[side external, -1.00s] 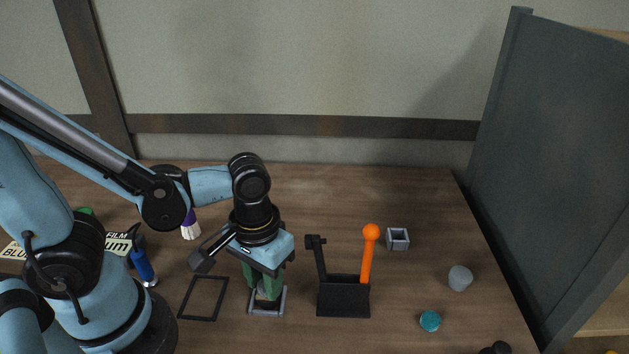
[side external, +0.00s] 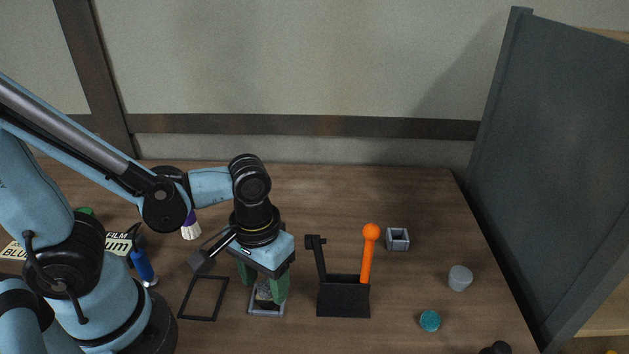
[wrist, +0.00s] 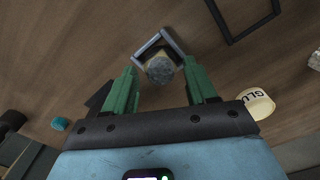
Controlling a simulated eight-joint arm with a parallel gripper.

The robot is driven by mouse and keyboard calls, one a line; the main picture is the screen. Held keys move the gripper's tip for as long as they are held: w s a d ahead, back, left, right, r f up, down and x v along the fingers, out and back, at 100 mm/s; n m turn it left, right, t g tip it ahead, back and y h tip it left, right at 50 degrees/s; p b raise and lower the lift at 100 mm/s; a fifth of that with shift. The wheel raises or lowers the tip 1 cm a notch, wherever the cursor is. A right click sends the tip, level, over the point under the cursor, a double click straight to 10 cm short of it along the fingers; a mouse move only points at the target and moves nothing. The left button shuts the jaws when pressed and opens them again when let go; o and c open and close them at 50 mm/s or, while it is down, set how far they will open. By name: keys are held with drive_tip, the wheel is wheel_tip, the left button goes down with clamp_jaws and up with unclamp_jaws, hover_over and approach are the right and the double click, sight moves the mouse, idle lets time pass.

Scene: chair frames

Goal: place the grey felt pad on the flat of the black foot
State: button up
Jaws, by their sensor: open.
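The grey felt pad (wrist: 160,70) shows in the wrist view as a round speckled disc on a pale piece inside a small grey square holder (side external: 266,311). My gripper (side external: 262,288) points down over the holder and is open. Its green fingers stand on either side of the pad in the wrist view, with a gap on both sides. In the side view the fingers partly hide the pad. The black foot (side external: 315,241) looks to be the flat block on top of a leaning black post, which rises from a black base (side external: 343,298) right of my gripper.
An orange post with a ball top (side external: 370,232) rises from the same base. A small grey box (side external: 397,239), a grey cup (side external: 460,278) and a teal disc (side external: 430,321) lie further right. A black frame (side external: 203,298) lies left. A dark panel (side external: 560,150) bounds the right.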

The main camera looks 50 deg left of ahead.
sight(265, 286)
drive_tip(key=shift+r, duration=5.95)
drive_tip(key=w+a+f+m+t, duration=0.1)
drive_tip(key=w+a+m+t, duration=0.2)
drive_tip(key=w+a+t, duration=0.4)
drive_tip(key=shift+w+a+f, duration=0.2)
drive_tip(key=shift+a, duration=0.25)
